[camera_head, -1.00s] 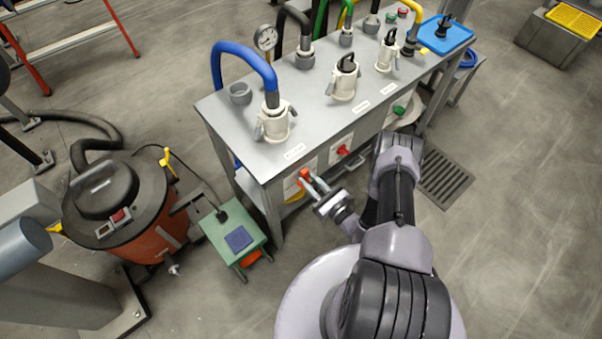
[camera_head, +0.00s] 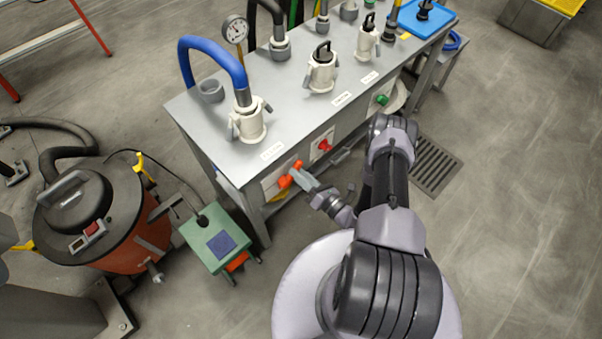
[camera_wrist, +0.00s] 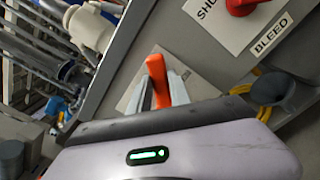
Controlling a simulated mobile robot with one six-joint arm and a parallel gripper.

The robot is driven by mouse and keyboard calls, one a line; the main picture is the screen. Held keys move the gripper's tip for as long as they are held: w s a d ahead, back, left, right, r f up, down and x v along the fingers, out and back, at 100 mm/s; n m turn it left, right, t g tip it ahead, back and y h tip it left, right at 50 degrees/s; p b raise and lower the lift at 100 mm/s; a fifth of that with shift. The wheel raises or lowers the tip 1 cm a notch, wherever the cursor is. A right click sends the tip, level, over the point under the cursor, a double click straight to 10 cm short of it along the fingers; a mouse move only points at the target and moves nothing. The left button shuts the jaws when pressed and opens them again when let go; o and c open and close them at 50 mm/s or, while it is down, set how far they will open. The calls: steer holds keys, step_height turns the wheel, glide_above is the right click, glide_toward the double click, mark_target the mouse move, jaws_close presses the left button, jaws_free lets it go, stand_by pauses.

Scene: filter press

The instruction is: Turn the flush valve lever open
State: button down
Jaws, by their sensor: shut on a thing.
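An orange lever (camera_head: 286,181) sits on the front panel of the grey bench, near its left end. I take it as the flush valve lever; its own label is not readable. My gripper (camera_head: 301,178) reaches it from the front right, its fingers at the lever. In the wrist view, the orange lever (camera_wrist: 157,80) stands between the two grey fingers of my gripper (camera_wrist: 163,92), which are shut on it. The lever's lower part is hidden behind the gripper body. Its exact angle is hard to tell.
A red knob (camera_head: 324,146) sits right of the lever, above a "BLEED" label (camera_wrist: 271,34). A green knob (camera_head: 382,100) is further right. A green stool-like box (camera_head: 213,238) and an orange drum vacuum (camera_head: 110,228) stand left. Floor right of the bench is clear around a drain grate (camera_head: 434,166).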

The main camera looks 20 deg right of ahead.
steer(key=shift+d+f+m, duration=0.1)
steer(key=shift+f+m, duration=0.1)
steer(key=shift+m, duration=0.2)
steer(key=c, duration=1.2)
jaws_free()
